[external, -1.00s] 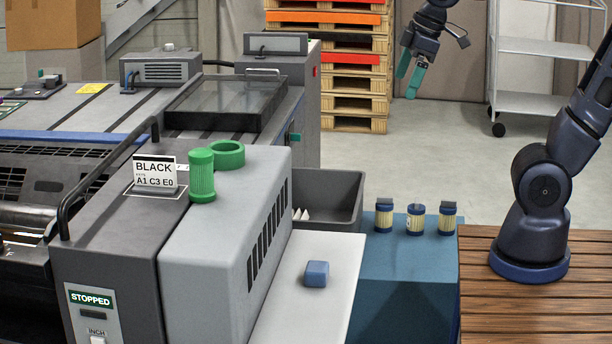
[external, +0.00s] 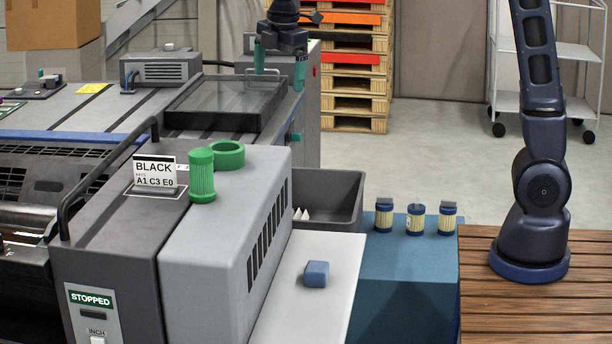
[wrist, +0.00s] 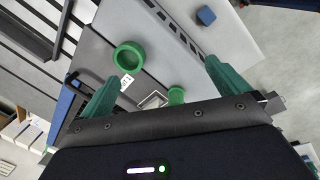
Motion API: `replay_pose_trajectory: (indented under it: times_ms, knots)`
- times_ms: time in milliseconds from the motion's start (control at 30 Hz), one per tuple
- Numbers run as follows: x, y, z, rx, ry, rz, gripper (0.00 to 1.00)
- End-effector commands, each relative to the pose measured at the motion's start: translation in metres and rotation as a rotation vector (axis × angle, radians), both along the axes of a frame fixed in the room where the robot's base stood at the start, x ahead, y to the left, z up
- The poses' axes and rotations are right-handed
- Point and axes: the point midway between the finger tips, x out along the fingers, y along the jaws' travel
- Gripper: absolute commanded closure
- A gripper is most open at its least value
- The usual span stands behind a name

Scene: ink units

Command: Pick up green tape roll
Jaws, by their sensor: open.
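The green tape roll (external: 227,155) is a thick ring lying flat on top of the light grey machine housing. In the wrist view the tape roll (wrist: 118,50) shows as a ring left of centre, with its dark hole facing the camera. My gripper (external: 281,68) is open and empty, with green fingers pointing down. It is above and beyond the roll, apart from it. In the wrist view the gripper (wrist: 160,74) has its fingers spread wide, with the roll ahead, nearer the left finger.
A ribbed green cylinder (external: 202,178) stands close beside the roll; it also shows in the wrist view (wrist: 176,95). A BLACK sign (external: 155,172) and a dark handrail (external: 105,160) are to the left. A blue block (external: 316,273) lies on the pale surface. Several small canisters (external: 415,222) stand right.

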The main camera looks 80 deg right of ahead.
Motion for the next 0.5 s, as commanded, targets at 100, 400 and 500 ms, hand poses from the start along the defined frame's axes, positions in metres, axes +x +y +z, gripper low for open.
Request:
replay_pose_trajectory:
  times_ms: [100,400,500]
  knots:
    - [0.034,-0.008,-0.018,-0.016,0.041,0.081,0.0]
    - [0.107,-0.026,-0.066,-0.046,0.133,0.286,0.0]
    - [0.123,-0.031,-0.079,-0.051,0.156,0.335,0.0]
